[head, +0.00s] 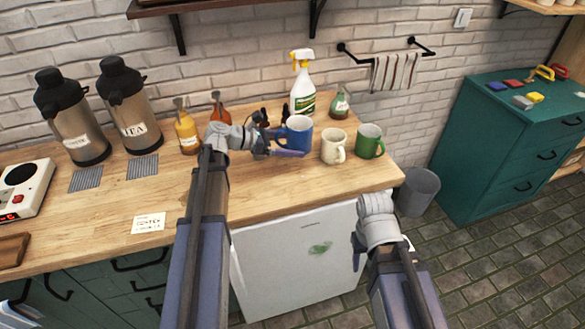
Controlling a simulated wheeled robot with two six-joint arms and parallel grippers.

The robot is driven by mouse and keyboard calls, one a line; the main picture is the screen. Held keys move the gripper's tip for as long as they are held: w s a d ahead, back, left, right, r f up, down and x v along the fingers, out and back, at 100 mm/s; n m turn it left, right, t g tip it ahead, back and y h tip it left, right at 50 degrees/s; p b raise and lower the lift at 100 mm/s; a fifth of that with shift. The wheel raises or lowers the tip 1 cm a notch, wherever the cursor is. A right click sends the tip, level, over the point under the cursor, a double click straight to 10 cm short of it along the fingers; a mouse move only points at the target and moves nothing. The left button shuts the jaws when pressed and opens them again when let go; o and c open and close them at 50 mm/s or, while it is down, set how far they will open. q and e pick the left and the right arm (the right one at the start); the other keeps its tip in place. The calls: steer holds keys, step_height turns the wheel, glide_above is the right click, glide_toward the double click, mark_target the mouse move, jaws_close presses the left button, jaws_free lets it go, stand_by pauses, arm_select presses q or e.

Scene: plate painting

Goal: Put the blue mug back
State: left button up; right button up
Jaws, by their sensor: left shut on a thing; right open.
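The blue mug (299,134) is upright on or just above the right part of the wooden counter. My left gripper (284,143) reaches it from the left and is shut on it; the fingers partly hide its left side. I cannot tell whether the mug's base touches the counter. A cream mug (334,147) and a green mug (369,141) stand in a row just to its right. My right gripper (358,248) is open and empty, low in front of the white fridge door, and its fingers are only partly visible.
Yellow (187,132) and brown (219,108) bottles stand left of my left gripper. Two flasks (130,105) are further left. The counter's front (290,184) is clear.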

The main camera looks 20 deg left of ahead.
mark_target(291, 169)
arm_select(q)
steer(key=shift+f+b, duration=3.35)
steer(key=shift+f, duration=0.6)
arm_select(e)
step_height(291, 169, down, 8)
steer(key=shift+r, duration=0.1)
arm_select(q)
steer(key=shift+f, duration=0.1)
steer(key=o, duration=1.5)
steer(key=shift+c, duration=0.2)
steer(key=shift+o, duration=0.2)
steer(key=shift+r, duration=0.2)
steer(key=p+v, duration=0.4)
steer(key=v, duration=0.7)
steer(key=shift+s, duration=0.1)
steer(key=shift+s+a+r+p, duration=0.1)
steer(key=shift+s+a+p, duration=0.2)
steer(key=shift+a, duration=0.05)
arm_select(e)
steer(key=shift+r, duration=2.3)
